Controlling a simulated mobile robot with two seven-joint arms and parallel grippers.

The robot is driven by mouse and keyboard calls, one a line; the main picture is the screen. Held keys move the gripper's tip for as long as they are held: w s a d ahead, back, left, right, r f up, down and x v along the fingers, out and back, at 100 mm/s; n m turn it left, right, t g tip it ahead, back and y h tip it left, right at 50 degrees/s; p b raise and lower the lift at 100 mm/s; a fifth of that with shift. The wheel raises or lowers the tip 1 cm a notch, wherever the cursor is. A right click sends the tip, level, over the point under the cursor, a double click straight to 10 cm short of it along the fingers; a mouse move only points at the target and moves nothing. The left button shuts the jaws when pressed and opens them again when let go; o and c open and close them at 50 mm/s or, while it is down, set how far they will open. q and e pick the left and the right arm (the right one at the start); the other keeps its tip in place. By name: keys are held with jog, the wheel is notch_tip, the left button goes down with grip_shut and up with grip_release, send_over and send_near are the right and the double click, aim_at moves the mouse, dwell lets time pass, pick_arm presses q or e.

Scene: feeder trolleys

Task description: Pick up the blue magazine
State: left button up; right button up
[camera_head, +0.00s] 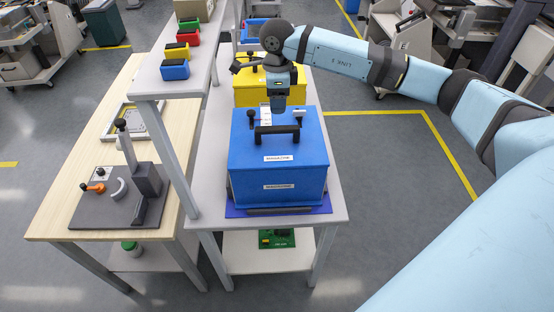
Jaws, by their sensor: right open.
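The blue magazine (279,172) is a box with a black bar handle (277,131) on its lid and pale labels on its front. It stands upright on a blue base plate (236,211) at the near end of the white trolley. My right gripper (279,106) points down over the far part of the lid, just beyond the handle. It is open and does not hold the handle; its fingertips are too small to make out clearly. My left gripper is out of view.
A yellow magazine (257,92) stands behind the blue one, partly behind my right arm. A raised white shelf (190,50) with small coloured bins runs along the left. A wooden table (60,190) with a grey fixture is farther left. The floor to the right is clear.

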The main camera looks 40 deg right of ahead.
aim_at(277, 127)
notch_tip(277, 127, down, 6)
jog(key=shift+r+p, duration=0.1)
jog(key=shift+p, duration=0.35)
jog(key=f+p, duration=0.1)
jog(key=f, duration=0.3)
jog(key=shift+s+a+f+p, duration=0.15)
jog(key=shift+s+f+p, duration=0.05)
jog(key=shift+p, duration=0.15)
jog(key=shift+f, duration=0.45)
grip_shut()
dwell(0.3)
jog(key=shift+w+r, duration=0.15)
